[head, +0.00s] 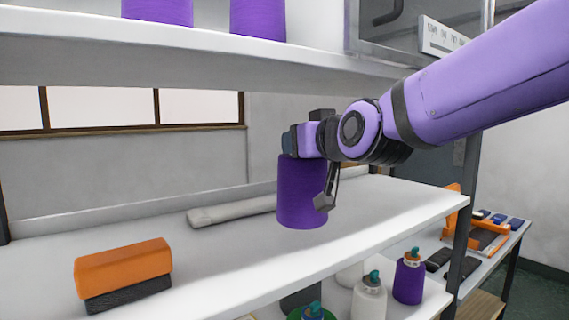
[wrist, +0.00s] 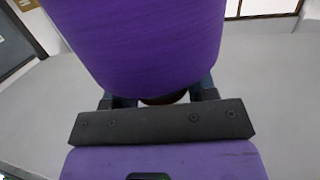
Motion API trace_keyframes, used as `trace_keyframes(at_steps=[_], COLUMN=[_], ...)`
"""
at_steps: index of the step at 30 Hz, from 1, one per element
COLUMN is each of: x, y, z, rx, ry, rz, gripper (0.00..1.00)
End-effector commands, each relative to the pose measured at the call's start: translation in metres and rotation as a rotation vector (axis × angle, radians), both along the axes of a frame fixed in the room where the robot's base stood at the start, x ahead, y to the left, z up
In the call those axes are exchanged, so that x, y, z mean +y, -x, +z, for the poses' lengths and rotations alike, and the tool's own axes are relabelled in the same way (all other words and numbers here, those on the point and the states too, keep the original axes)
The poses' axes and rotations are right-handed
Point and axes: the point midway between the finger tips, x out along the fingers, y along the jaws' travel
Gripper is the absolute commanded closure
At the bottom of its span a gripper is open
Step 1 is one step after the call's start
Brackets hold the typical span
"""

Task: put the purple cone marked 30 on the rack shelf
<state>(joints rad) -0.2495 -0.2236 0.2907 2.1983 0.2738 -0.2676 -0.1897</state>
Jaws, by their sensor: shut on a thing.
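My gripper (head: 318,198) is shut on a purple cone (head: 302,180), which hangs upright at the white rack shelf (head: 395,205). In the head view I cannot tell whether its base touches the shelf or is just above it. In the wrist view the purple cone (wrist: 150,45) fills the top middle, between the dark fingers of my gripper (wrist: 160,98). No mark 30 shows on the side in view.
An orange block on a dark base (head: 123,268) stands on the shelf's left front. A pale roll (head: 232,211) lies at the back. Two purple cones (head: 157,10) (head: 258,18) stand on the upper shelf (head: 150,52). The shelf's right part is clear.

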Motion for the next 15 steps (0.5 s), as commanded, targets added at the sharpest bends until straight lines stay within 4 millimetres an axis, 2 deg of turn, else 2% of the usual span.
trace_keyframes(at_steps=[3,9,15], x=[0.009,0.024,0.030], y=[-0.023,-0.056,-0.072], z=[-0.003,-0.007,-0.007], rx=[0.001,0.001,-0.001], ry=[0.000,-0.001,-0.001], rz=[0.000,0.001,0.001], gripper=[0.98,0.98,0.98])
